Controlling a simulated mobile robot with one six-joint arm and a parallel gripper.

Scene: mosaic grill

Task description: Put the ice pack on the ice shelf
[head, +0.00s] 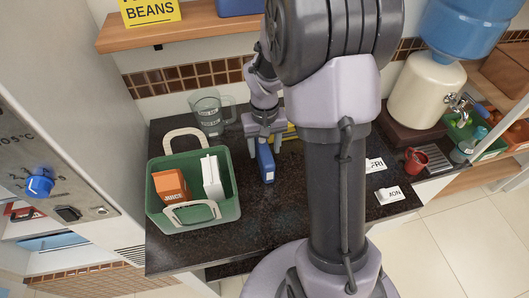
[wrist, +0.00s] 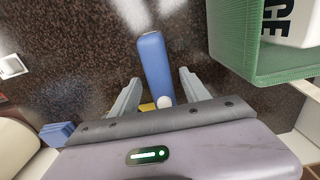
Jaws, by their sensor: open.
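A slim blue block with a round white spot, which looks like the ice pack (head: 266,163), is on the dark counter right of the green basket. It also shows in the wrist view (wrist: 154,62), lying between the fingers. My gripper (head: 265,137) is open and points down over the block's rear end. In the wrist view my gripper (wrist: 158,82) has one finger on each side of the block, with gaps visible. A wooden wall shelf (head: 195,29) carries a yellow BEANS sign and part of a blue item; I cannot tell which shelf is the ice shelf.
The green basket (head: 228,208) holds an orange juice carton (head: 171,187) and a white carton (head: 211,177). A clear measuring jug (head: 208,115) stands behind it. A yellow item (head: 290,133) lies beside my gripper. The front counter is clear.

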